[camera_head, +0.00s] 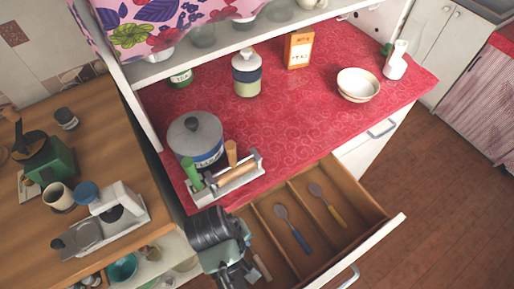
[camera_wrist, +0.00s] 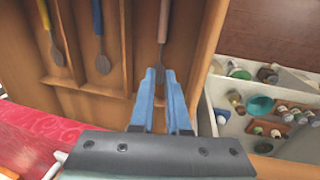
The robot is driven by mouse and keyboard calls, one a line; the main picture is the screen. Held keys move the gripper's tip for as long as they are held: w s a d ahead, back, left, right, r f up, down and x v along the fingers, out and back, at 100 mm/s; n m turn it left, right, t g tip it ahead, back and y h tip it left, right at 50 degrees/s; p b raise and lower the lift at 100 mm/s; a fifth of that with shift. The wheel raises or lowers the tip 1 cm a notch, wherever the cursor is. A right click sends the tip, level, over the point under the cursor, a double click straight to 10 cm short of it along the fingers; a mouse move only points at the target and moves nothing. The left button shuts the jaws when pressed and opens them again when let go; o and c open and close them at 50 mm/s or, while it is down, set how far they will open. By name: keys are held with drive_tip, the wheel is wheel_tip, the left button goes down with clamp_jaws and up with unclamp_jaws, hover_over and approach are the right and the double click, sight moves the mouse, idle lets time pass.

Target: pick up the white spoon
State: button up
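An open wooden drawer (camera_head: 360,198) holds three spoons in separate compartments. One has a yellow handle (camera_head: 336,214) and one a blue handle (camera_head: 298,238). The third spoon has a pale, pinkish-brown handle (camera_head: 262,268), partly hidden by my arm in the head view. In the wrist view this pale-handled spoon (camera_wrist: 163,22) points down toward my fingertips, which hide its lower end. No spoon looks plainly white. My gripper (camera_wrist: 162,72) is over the drawer's left compartment, its two blue fingers a small gap apart; it also shows in the head view (camera_head: 236,272). Contact with the spoon is not visible.
Thin dividers separate the drawer compartments. A wooden counter (camera_head: 100,135) stands left, with shelves of dishes below. Floor (camera_head: 440,190) is free at right.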

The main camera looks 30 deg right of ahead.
hover_over(251, 249)
drive_tip(key=a, duration=0.2)
drive_tip(key=f, duration=0.4)
drive_tip(key=shift+s+d, duration=0.15)
drive_tip(key=shift+s, duration=0.1)
drive_tip(key=shift+w+d+f, duration=0.1)
drive_tip(key=shift+d+f, duration=0.1)
drive_tip(key=shift+f, duration=0.75)
drive_tip(key=shift+w+d+f, duration=0.1)
drive_tip(key=shift+d+f, duration=0.1)
drive_tip(key=shift+f, duration=0.75)
drive_tip(key=shift+w+d+f, duration=0.1)
drive_tip(key=shift+d+f, duration=0.1)
drive_tip(key=shift+f, duration=0.75)
clamp_jaws()
drive_tip(key=shift+r, duration=0.15)
